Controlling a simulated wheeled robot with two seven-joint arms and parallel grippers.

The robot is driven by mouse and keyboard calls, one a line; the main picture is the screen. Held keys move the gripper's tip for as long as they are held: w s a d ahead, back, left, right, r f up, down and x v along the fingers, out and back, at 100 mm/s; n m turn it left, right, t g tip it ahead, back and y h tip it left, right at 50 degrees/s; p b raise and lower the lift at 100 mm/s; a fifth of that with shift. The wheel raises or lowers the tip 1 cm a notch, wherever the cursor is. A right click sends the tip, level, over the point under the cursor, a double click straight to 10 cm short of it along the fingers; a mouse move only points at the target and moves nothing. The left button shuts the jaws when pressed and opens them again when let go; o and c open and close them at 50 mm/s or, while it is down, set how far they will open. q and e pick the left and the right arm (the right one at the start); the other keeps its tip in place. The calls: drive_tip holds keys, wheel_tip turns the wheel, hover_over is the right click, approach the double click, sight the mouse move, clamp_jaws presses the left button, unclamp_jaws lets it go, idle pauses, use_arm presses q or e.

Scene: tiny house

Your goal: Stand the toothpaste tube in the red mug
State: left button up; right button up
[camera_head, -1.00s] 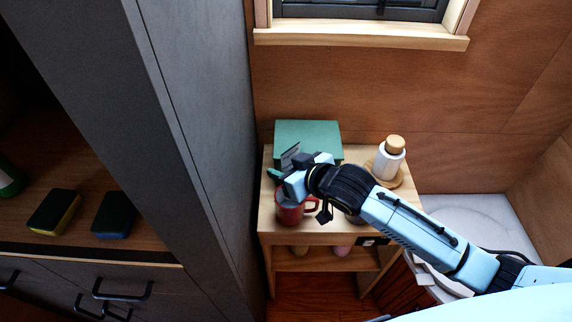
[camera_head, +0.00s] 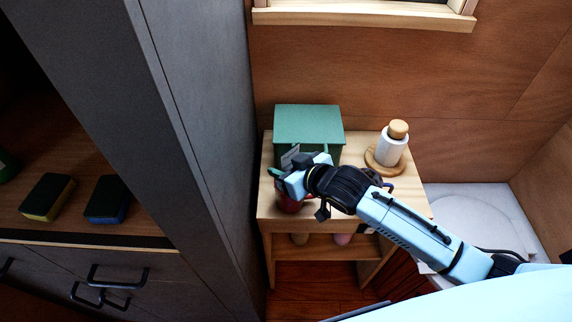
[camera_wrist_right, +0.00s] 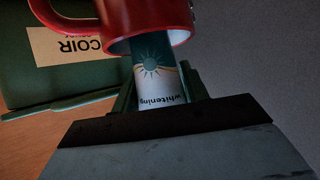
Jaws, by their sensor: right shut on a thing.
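The red mug (camera_head: 290,205) stands on the small wooden shelf table, partly hidden by my right gripper. It also fills the top of the right wrist view (camera_wrist_right: 148,18), with its handle to the left. My right gripper (camera_head: 277,178) is just above the mug and shut on the toothpaste tube (camera_wrist_right: 157,80). The tube is white and teal with the word "whitening". In the wrist view, its far end passes behind the near rim into the mug's mouth. How deep it sits is hidden. My left gripper is not in view.
A green box (camera_head: 308,125) stands behind the mug. A white bottle with a wooden cap (camera_head: 392,145) stands on a round wooden coaster at the right. A grey cabinet wall (camera_head: 190,130) rises close on the left. Two sponges (camera_head: 47,197) (camera_head: 107,199) lie on the left shelf.

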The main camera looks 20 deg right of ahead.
drive_tip(key=o, duration=1.1)
drive_tip(key=shift+o, duration=0.2)
drive_tip(key=shift+w+d, duration=0.1)
drive_tip(key=shift+d, duration=0.05)
drive_tip(key=p+v, duration=0.1)
drive_tip(key=v, duration=1.2)
drive_tip(key=shift+s+a, duration=0.3)
drive_tip(key=shift+s, duration=0.1)
